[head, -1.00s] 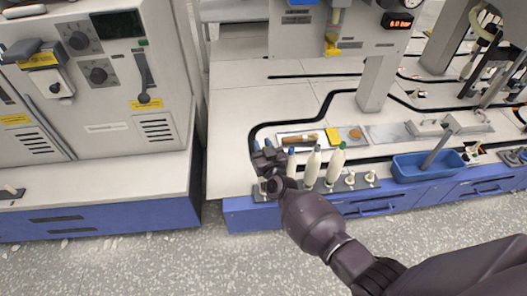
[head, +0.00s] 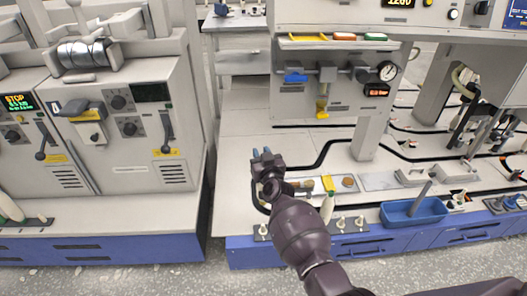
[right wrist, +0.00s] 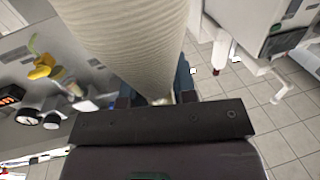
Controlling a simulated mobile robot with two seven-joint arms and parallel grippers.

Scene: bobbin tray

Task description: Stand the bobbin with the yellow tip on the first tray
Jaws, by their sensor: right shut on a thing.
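My right gripper (head: 264,160) is raised in front of the workbench, fingers pointing up in the head view. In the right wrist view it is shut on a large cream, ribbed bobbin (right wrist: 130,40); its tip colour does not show. The head view does not clearly show this held bobbin. A tray with pegs (head: 351,228) lies along the bench's front edge, partly hidden by my arm. A green-tipped bobbin (head: 327,207) stands there. Another tray (head: 38,222) is at far left, with a green-tipped bobbin (head: 10,207) at the picture's edge. My left gripper is not in view.
A blue bin (head: 412,213) stands at the bench front, right of the pegs. A machine with a gauge and yellow nozzle (head: 322,108) overhangs the bench. A grey control cabinet (head: 130,130) is at left. Bare bench top (head: 240,125) lies left of the black track.

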